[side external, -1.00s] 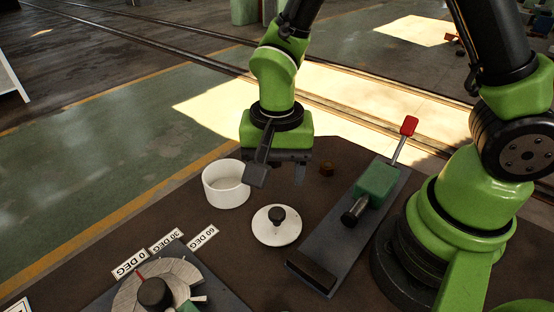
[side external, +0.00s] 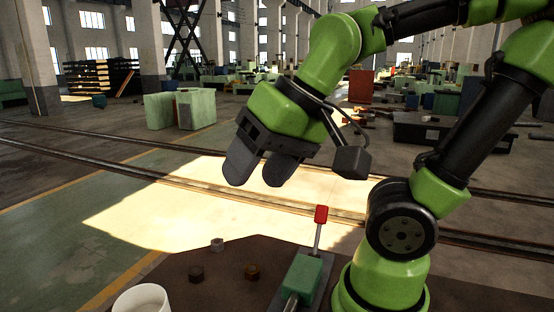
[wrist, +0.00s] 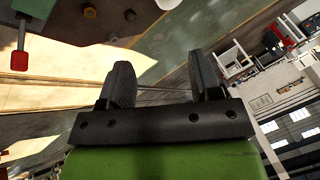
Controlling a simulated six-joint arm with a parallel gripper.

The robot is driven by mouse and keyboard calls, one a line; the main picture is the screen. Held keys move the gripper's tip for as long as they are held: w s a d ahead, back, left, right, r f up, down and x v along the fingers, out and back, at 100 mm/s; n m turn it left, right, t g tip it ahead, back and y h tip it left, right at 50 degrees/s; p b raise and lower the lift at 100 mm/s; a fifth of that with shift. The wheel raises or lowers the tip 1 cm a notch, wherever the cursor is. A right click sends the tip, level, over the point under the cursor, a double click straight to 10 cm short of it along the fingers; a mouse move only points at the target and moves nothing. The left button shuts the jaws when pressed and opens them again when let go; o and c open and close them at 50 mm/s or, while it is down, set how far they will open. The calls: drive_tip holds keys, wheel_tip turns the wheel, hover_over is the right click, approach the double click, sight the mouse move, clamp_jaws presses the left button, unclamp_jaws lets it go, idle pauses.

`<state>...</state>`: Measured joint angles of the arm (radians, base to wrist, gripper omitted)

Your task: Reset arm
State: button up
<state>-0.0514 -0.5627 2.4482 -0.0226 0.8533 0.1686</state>
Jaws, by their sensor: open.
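My gripper (side external: 260,172) hangs high above the table, tilted, with its two dark fingers apart and nothing between them. In the wrist view the fingers (wrist: 161,82) also stand apart and empty, with floor behind them. The table (side external: 228,262) lies below and shows only along the bottom of the side view.
On the table are a white cup (side external: 142,301), a green clamp block (side external: 301,278) with a red-tipped lever (side external: 321,214), and small nut-like pieces: brown (side external: 196,273), yellowish (side external: 252,272) and pale (side external: 217,244). The space around my gripper is clear.

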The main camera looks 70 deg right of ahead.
drive_tip(key=shift+s+d+r+n+t, duration=0.1)
drive_tip(key=shift+s+r+n+t, duration=0.25)
drive_tip(key=shift+s, duration=0.25)
drive_tip(key=shift+s+d+r+n+t, duration=0.1)
drive_tip(key=shift+s+r+n+t, duration=0.2)
drive_tip(key=shift+s, duration=0.25)
